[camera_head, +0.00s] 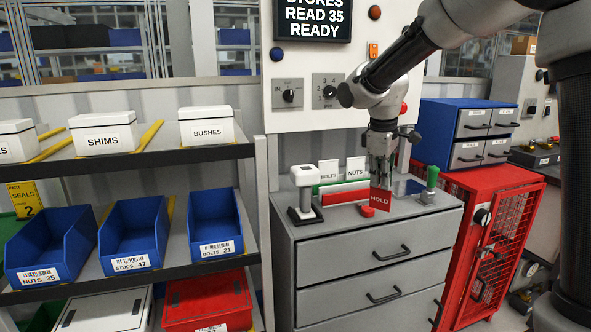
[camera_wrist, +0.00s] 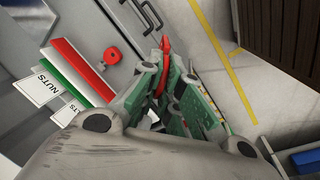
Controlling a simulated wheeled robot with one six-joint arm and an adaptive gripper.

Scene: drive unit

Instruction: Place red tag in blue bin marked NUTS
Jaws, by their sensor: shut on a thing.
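My gripper (camera_head: 380,178) is shut on a red tag (camera_head: 380,201) marked HOLD and holds it hanging down above the front of the grey drawer cabinet's top. In the wrist view the tag (camera_wrist: 165,47) shows edge-on as a thin red strip between my gripper's fingers (camera_wrist: 163,78). The blue bin marked NUTS (camera_head: 52,232), with label NUTS 35, is at the far left on the middle shelf. It looks empty, and it is well to the left of my gripper.
Blue bins STUDS (camera_head: 134,225) and BOLTS (camera_head: 217,220) stand right of the NUTS bin. White boxes sit on the shelf above. The drawer cabinet (camera_head: 345,235) carries a label printer (camera_head: 305,185), a red button (camera_head: 367,211), card files and a green-handled stamp (camera_head: 431,178).

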